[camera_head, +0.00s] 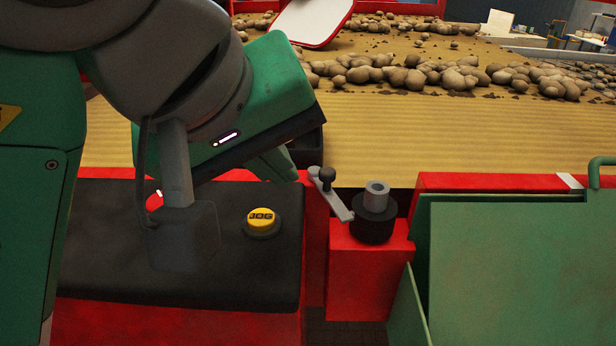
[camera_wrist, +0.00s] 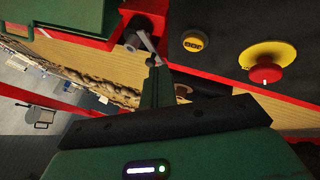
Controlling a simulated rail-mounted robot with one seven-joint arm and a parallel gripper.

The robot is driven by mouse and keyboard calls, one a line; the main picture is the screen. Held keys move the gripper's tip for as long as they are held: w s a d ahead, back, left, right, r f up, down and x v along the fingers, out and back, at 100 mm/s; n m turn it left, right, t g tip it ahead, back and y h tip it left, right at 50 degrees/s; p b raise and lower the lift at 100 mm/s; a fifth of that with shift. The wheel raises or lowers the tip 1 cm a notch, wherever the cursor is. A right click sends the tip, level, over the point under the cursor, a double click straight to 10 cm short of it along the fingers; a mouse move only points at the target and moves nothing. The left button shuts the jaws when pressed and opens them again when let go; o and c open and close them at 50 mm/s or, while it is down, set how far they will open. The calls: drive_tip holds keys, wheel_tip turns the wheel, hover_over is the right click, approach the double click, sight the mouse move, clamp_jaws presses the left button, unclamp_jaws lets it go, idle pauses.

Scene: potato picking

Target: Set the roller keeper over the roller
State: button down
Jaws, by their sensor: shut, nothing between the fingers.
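A short grey hollow cylinder on a black round base (camera_head: 375,221), which I take for the roller and its mount, stands upright on a red block. A grey lever with a black ball knob (camera_head: 327,176), which I take for the roller keeper, slants up-left from beside that base. It lies to the left of the cylinder, not over it. In the wrist view the lever (camera_wrist: 145,41) and the cylinder (camera_wrist: 133,41) show beyond my fingers. My gripper (camera_head: 291,174) is shut and empty, just left of the knob; its fingertips (camera_wrist: 156,72) appear close to the knob. Contact cannot be told.
A black panel with a yellow jog button (camera_head: 262,221) lies left of the lever. A red emergency button (camera_wrist: 265,74) shows in the wrist view. A green guard (camera_head: 520,270) stands to the right. Potatoes (camera_head: 400,76) lie on the belt behind.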

sight(328, 185)
drive_tip(key=x, duration=1)
drive_tip(key=shift+d+r, duration=0.1)
drive_tip(key=shift+w, duration=0.1)
